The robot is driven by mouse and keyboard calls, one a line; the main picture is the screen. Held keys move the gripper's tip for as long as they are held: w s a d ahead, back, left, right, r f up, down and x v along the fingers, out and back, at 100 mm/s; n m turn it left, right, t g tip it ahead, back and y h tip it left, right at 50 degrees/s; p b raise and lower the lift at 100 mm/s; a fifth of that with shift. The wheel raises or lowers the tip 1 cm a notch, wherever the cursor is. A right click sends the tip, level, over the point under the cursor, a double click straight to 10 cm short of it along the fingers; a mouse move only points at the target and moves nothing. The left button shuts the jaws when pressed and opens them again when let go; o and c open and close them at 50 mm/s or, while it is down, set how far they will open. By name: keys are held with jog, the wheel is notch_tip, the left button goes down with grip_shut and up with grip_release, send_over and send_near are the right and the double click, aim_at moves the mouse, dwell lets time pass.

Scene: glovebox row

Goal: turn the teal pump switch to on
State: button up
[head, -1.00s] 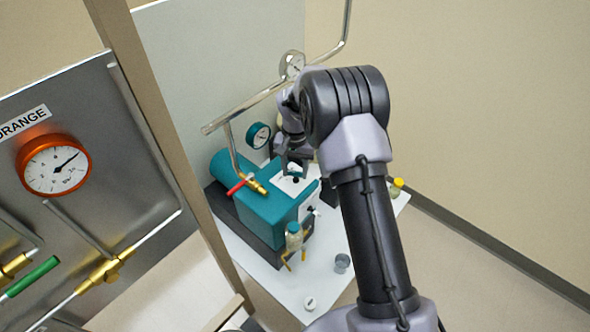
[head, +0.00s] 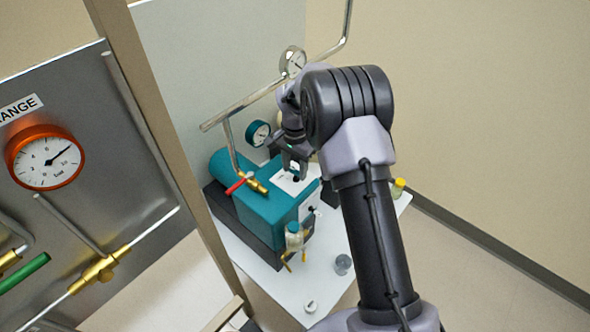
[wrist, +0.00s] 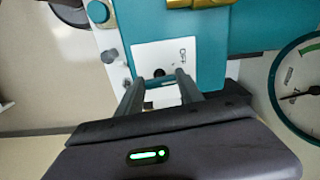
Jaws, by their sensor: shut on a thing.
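The teal pump (head: 265,200) stands on the white bench, with a white switch plate on its top face. The plate (wrist: 150,55) also shows in the wrist view, with a label that seems to read OFF. The small dark switch (wrist: 158,74) lies between the tips of my gripper (wrist: 160,80), partly hidden by the fingers. My gripper (head: 293,168) points down at the plate in the head view and is shut on the switch. How far the switch is turned cannot be told.
A teal-rimmed gauge (head: 258,133) is behind the pump. A red-handled brass valve (head: 245,182) sits at its left. A bottle (head: 293,236) and a grey cup (head: 343,264) stand in front. A post (head: 165,140) and the orange gauge's panel are at left.

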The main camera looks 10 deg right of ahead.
aim_at(295, 171)
jog(key=shift+m, duration=0.5)
jog(key=o, duration=1.4)
notch_tip(295, 171, up, 18)
jog(key=p, duration=0.4)
jog(key=shift+f, duration=0.25)
